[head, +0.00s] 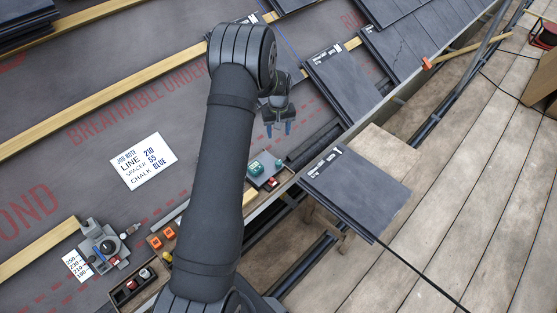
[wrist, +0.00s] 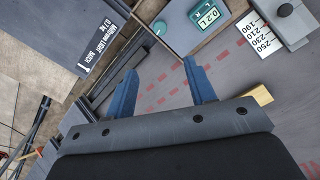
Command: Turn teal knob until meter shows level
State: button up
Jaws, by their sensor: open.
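The teal knob (wrist: 160,27) is on a grey box (wrist: 190,38) at the top of the wrist view. To its right on the same box is a teal-framed meter (wrist: 208,14), whose display seems to read "0.2 L". My gripper (head: 278,129) is open and empty, with blue fingers pointing down. In the wrist view the fingertips (wrist: 162,70) are apart from the knob, touching nothing.
A dark tile (head: 355,190) lies on a wooden stand right of the box. A job note (head: 143,161) lies on the underlay. A grey tool with a black dial (head: 104,244) and a wooden tray (head: 138,286) are at lower left. Timber battens cross the roof.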

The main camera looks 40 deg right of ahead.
jog(key=n, duration=0.4)
send_near(278, 162)
notch_tip(278, 162, down, 8)
jog(key=shift+d+f, duration=0.1)
jog(key=shift+f, duration=0.15)
dwell(0.3)
jog(key=c, duration=1)
jog(key=shift+o, duration=0.2)
jog(key=shift+m, duration=1.2)
jog(key=o, duration=1)
jog(key=shift+c, duration=0.2)
